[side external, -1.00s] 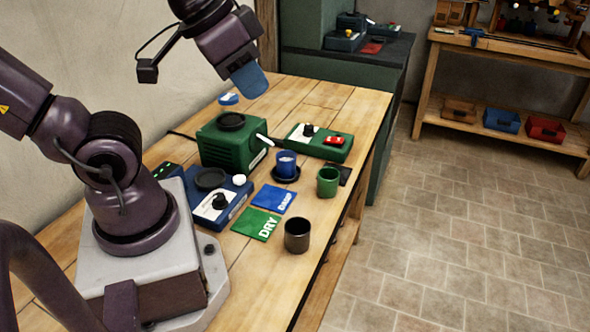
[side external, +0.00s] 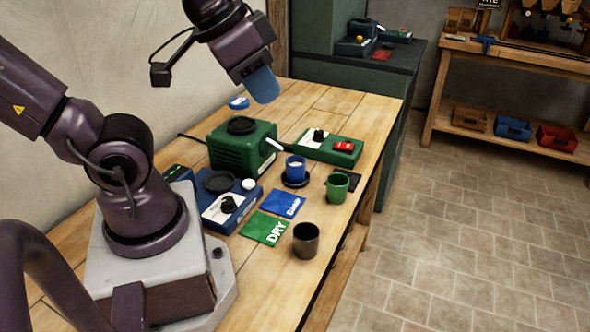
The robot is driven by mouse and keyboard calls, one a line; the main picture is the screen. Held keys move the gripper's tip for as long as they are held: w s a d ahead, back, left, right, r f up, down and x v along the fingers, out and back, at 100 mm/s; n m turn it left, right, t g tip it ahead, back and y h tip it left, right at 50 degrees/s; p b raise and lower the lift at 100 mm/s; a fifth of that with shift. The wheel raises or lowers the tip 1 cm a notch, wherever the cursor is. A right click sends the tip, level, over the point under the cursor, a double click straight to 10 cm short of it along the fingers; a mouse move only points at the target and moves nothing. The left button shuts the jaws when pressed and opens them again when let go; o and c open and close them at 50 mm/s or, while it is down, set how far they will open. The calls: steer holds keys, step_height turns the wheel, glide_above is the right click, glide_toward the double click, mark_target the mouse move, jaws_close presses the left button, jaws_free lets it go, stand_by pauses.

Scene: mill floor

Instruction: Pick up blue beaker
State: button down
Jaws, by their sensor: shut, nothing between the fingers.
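The blue beaker (side external: 295,168) stands upright on a dark round coaster (side external: 295,181) towards the right side of the table, with something pale inside it. My gripper (side external: 264,88), with blue fingers, is high above the table's far part. It is up and to the left of the beaker, well apart from it. Its fingers are shut with nothing between them.
A green beaker (side external: 337,186) and a dark cup (side external: 306,240) stand near the right table edge. A green machine (side external: 240,147), a green switch box (side external: 328,146) and a blue device (side external: 227,202) are close by. Blue (side external: 283,203) and green DRY (side external: 264,229) cards lie flat.

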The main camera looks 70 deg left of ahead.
steer(key=shift+c, duration=1.6)
jaws_free()
steer(key=n+g+y, duration=0.5)
steer(key=n+g, duration=0.1)
steer(key=n, duration=1.2)
glide_toward(296, 163)
steer(key=f, duration=0.1)
steer(key=s+f, duration=0.1)
steer(key=shift+s+f+h, duration=0.3)
steer(key=shift+f, duration=0.05)
steer(key=shift+w+x, duration=0.15)
steer(key=shift+x, duration=1.1)
steer(key=shift+w+x, duration=0.1)
steer(key=shift+x, duration=1.2)
